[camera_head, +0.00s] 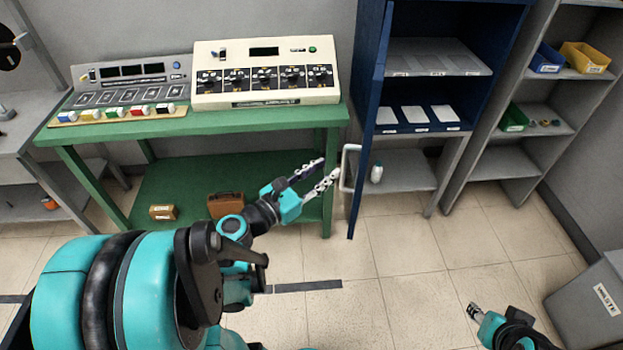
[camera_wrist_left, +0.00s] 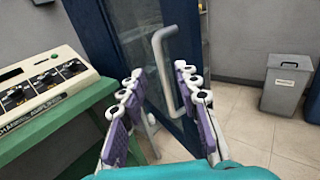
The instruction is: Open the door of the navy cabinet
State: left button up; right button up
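The navy cabinet (camera_head: 481,100) stands at the back, its shelves exposed. Its navy door (camera_head: 369,90) is swung out at the left side and shows nearly edge-on. A pale bar handle (camera_head: 347,168) is on the door's left face. My left gripper (camera_head: 327,169) is open, pointing at the handle from the left, apparently just short of it. In the left wrist view, the handle (camera_wrist_left: 159,62) shows beyond and between the spread purple-padded fingers, with the dark door panel (camera_wrist_left: 130,28) behind. My right gripper (camera_head: 473,310) is low at the right; its finger opening is unclear.
A green bench (camera_head: 200,146) with control panels stands left of the door, close to my left arm. A grey shelf (camera_head: 518,85) with coloured bins stands right of the cabinet. A grey bin (camera_head: 588,305) is at lower right. The floor before the cabinet is clear.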

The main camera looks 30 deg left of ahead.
pick_arm(q)
jog(key=shift+v, duration=2.15)
